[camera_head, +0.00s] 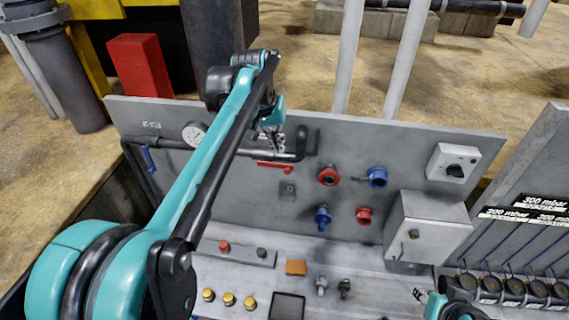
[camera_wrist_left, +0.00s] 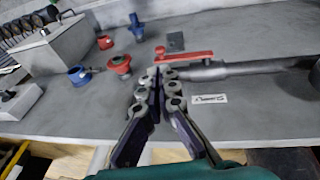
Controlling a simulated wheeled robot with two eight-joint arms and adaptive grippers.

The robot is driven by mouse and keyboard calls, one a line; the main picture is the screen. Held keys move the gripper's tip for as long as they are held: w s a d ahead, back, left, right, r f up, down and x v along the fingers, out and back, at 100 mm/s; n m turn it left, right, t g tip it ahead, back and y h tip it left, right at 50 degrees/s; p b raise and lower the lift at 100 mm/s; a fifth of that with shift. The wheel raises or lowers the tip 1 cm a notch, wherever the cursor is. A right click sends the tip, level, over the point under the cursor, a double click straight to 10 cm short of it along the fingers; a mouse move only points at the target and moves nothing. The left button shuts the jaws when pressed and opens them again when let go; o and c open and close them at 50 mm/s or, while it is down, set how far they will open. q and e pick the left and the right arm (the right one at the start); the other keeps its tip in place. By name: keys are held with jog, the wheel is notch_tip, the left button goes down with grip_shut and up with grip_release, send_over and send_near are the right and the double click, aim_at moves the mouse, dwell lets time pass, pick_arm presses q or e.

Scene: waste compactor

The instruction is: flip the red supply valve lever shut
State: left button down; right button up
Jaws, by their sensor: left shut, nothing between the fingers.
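The red supply valve lever (camera_head: 274,167) lies roughly level, along the dark pipe (camera_head: 172,144) on the grey panel. In the left wrist view the lever (camera_wrist_left: 190,56) runs sideways along the pipe's end, its thick knob end at the left. My left gripper (camera_head: 270,138) is shut and empty, just above the lever in the head view. In the left wrist view its fingertips (camera_wrist_left: 159,76) are close together, just below the lever's knob end. I cannot tell whether they touch it. My right gripper's fingers do not show; only part of my right arm is at the lower right.
A gauge (camera_head: 195,134) and a blue lever (camera_head: 149,160) sit on the pipe's left part. Red and blue fittings (camera_head: 328,175) are right of the lever. A grey box (camera_head: 428,230) projects from the panel.

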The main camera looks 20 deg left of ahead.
aim_at(287, 171)
pick_arm(q)
jog(key=p+x, duration=0.1)
jog(key=x, duration=0.8)
jog(key=shift+w+f, duration=0.15)
jog(key=shift+f, duration=0.15)
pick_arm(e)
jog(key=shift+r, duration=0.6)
pick_arm(q)
jog(key=shift+d+f, duration=0.1)
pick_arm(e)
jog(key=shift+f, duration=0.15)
pick_arm(q)
jog(key=shift+d+f+y+b, duration=0.1)
jog(key=shift+f+y+b, duration=0.05)
jog(key=shift+y+b, duration=0.2)
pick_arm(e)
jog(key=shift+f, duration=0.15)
